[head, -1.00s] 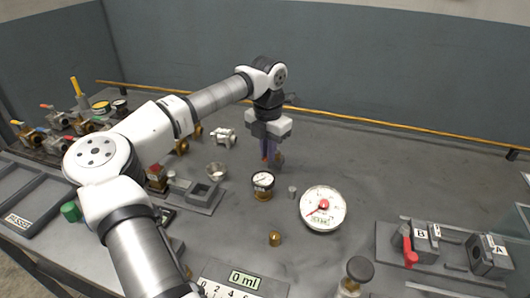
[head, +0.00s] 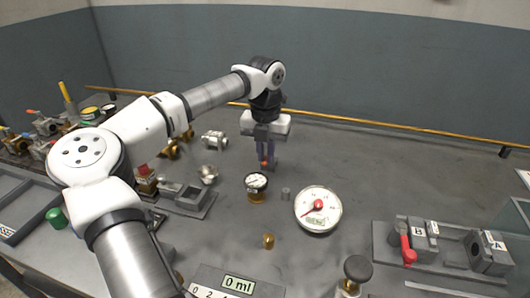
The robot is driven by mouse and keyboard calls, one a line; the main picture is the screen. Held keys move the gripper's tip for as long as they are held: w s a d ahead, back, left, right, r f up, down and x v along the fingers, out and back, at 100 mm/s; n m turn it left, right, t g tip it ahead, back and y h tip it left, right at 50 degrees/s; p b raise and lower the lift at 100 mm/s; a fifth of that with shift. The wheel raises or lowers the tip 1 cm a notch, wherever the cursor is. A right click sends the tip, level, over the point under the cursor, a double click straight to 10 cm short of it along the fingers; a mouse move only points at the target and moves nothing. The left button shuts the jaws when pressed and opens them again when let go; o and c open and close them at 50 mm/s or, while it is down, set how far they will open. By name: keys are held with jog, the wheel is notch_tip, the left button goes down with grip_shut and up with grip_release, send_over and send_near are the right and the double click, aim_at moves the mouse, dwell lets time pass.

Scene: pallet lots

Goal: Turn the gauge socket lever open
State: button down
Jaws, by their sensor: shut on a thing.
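My gripper (head: 265,162) points down near the middle of the table, behind the small gauge. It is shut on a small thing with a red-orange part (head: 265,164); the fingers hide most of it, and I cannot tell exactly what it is. A small black-rimmed gauge (head: 257,181) stands on a brass fitting in front of the gripper, apart from it. A large white dial gauge (head: 332,218) with a red centre lies to the right. A red lever (head: 406,247) shows at the grey block marked B (head: 421,232) on the right; I cannot tell whether this is the gauge socket lever.
A grey holder (head: 190,203) and silver fittings (head: 213,140) are left of the gripper. Several valves (head: 42,125) crowd the far left. A yellow pipe (head: 400,129) runs along the back; the right rear table is clear.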

aim_at(265, 160)
jog(key=c, duration=1.5)
grip_release()
jog(key=shift+o, duration=0.2)
notch_tip(265, 160, up, 14)
jog(key=shift+b, duration=0.45)
jog(key=shift+f, duration=0.1)
